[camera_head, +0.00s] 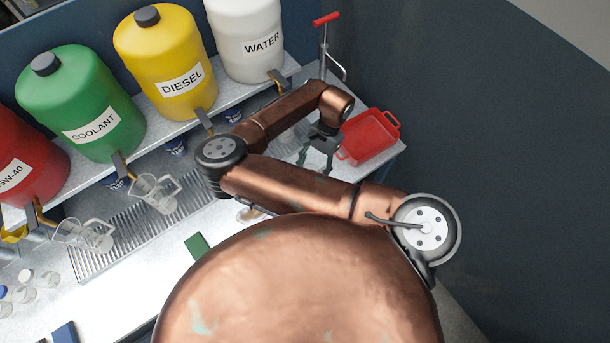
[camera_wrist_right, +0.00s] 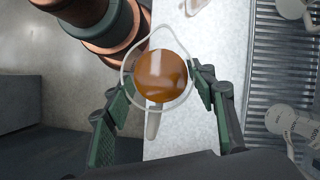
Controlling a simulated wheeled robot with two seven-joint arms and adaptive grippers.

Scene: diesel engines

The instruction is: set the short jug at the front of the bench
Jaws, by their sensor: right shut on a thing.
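In the right wrist view, a clear jug (camera_wrist_right: 161,76) holding amber-brown liquid is seen from above, between the green pads of my right gripper (camera_wrist_right: 163,98). The gripper is shut on it, and its handle points down in the picture. Whether this is the short jug I cannot tell. In the head view my right gripper (camera_head: 317,155) is over the right part of the bench (camera_head: 125,290). My forearm hides the held jug there. Two other clear jugs (camera_head: 155,192) (camera_head: 84,235) stand under taps at the left. My left gripper is not in view.
A shelf at the back carries red, green (camera_head: 80,95), yellow (camera_head: 165,55) and white (camera_head: 246,38) containers with taps. A metal drip grate (camera_head: 140,240) lies below. A red tray (camera_head: 369,136) is at the right end. Small bottles (camera_head: 25,290) stand front left.

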